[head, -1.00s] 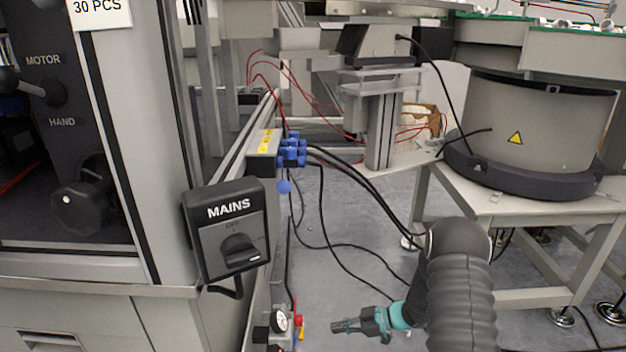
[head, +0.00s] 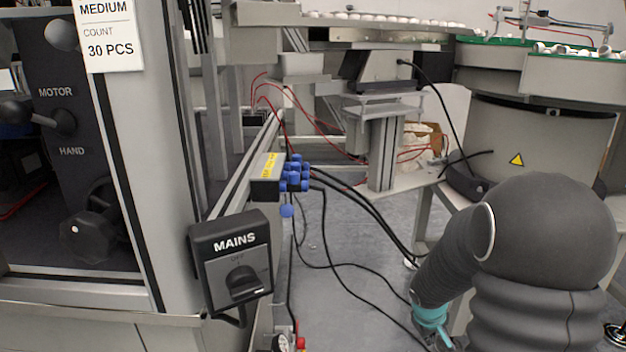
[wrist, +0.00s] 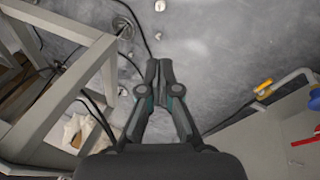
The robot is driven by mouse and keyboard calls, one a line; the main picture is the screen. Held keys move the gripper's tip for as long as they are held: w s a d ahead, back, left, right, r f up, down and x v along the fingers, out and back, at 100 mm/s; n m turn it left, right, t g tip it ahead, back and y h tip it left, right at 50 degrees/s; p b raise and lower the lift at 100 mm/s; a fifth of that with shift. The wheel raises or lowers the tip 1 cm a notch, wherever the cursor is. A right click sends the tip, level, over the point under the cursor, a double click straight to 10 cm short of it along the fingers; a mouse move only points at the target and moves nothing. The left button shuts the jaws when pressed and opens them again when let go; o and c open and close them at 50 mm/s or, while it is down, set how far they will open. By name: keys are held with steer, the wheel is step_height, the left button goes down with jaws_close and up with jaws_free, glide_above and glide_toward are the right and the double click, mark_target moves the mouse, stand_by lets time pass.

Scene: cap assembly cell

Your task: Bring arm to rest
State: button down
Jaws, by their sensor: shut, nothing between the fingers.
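My gripper (wrist: 160,68) shows in the wrist view with its two dark fingers close together at the tips and nothing between them. It hangs over the bare grey floor.
A bowl feeder (head: 545,130) stands on a table at the right. Black cables (head: 345,268) run across the floor (head: 360,225). The wrist view shows a metal frame (wrist: 65,85) at left and a grey cabinet (wrist: 265,140) with yellow and red parts at right.

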steer(key=s+a+r+m+t+y+p, duration=0.1)
steer(key=s+a+r, duration=0.3)
steer(key=s+r, duration=0.3)
steer(key=s+a+r+m+t+y+p, duration=0.1)
steer(key=s+a+r, duration=0.3)
steer(key=s+r, duration=0.4)
steer(key=s+a+r+m+y+p, duration=0.1)
steer(key=s+a+r, duration=0.3)
steer(key=s+r, duration=0.4)
step_height(320, 180, up, 4)
steer(key=shift+a+r+m+t+p, duration=0.1)
steer(key=shift+a+m+t+p, duration=0.2)
steer(key=shift+t+p, duration=0.15)
